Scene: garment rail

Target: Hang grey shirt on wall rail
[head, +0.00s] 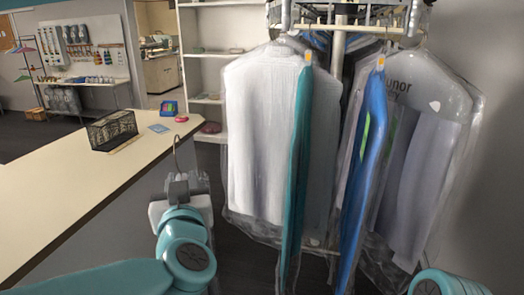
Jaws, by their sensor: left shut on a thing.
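My left gripper (182,180) is at the lower left of centre, in front of the counter's right edge. It is shut on a hanger, whose thin metal hook (177,143) sticks up above the jaws. Any garment under that hook is hidden behind my gripper and arm, so I cannot make out the grey shirt there. A rack with a metal top rail (350,28) stands at right of centre, carrying several bagged garments. I cannot tell whether this is the wall rail. My right gripper is out of view; only a teal part of that arm shows at bottom right.
Bagged garments crowd the rack, including a white one (258,130), a teal one (297,165) and a blue one (364,165). A long counter (70,205) on the left bears a black wire basket (112,131). White shelves (215,70) stand behind.

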